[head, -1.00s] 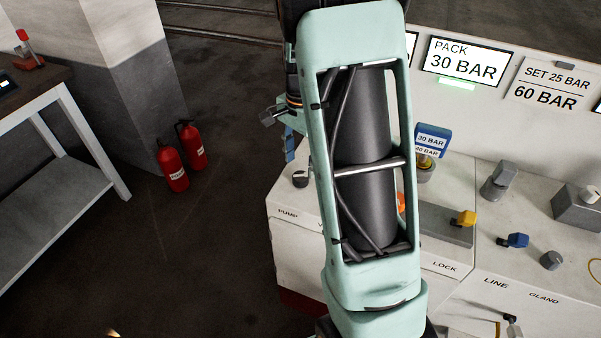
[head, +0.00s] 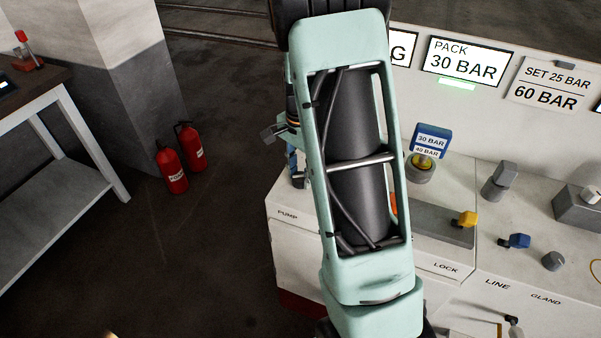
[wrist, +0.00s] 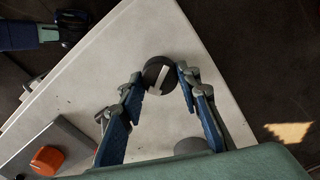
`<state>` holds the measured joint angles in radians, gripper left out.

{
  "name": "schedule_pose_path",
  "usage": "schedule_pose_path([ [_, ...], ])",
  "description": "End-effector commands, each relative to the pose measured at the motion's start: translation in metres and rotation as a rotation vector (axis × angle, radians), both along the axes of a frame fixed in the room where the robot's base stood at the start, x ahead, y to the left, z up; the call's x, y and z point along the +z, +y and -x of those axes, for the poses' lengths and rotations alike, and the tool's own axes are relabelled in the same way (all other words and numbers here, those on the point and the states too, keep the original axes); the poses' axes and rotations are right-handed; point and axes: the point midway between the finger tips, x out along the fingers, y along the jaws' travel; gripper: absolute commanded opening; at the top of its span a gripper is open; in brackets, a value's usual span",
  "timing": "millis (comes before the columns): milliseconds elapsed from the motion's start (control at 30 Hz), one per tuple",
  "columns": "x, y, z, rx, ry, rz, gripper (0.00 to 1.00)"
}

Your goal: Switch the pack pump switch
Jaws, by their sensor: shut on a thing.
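The pack pump switch (wrist: 158,75) is a round dark knob with a pale bar across its top, near the corner of the white console. It stands above the PUMP label (head: 288,215) in the head view, where my arm and gripper largely cover it. My gripper (wrist: 159,73) is shut on the knob, with one blue-padded finger on each side of it in the wrist view. In the head view only a small blue part of my gripper (head: 291,160) shows beside my arm.
An orange knob (wrist: 48,158) sits on a grey block at lower left in the wrist view. Yellow (head: 465,219) and blue (head: 516,241) handles stand on the console to the right. The PACK display (head: 466,62) reads 30 BAR. Red extinguishers (head: 172,170) stand on the floor at left.

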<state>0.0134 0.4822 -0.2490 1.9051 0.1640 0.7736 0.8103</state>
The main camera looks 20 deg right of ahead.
Motion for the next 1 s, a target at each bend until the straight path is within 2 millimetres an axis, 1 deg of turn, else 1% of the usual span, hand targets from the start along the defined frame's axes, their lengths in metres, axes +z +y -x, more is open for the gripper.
schedule_pose_path([
  [267, 0.0003, -0.0002, 0.0, 0.014, 0.0, 0.0, 0.07],
  [467, 0.0003, -0.0003, -0.0001, 0.088, 0.0, 0.0, 0.07],
  [667, 0.0002, -0.0002, -0.0003, 0.234, 0.0, -0.001, 0.07],
  [1000, 0.0003, -0.0001, -0.0005, 0.555, 0.0, 0.0, 0.07],
])
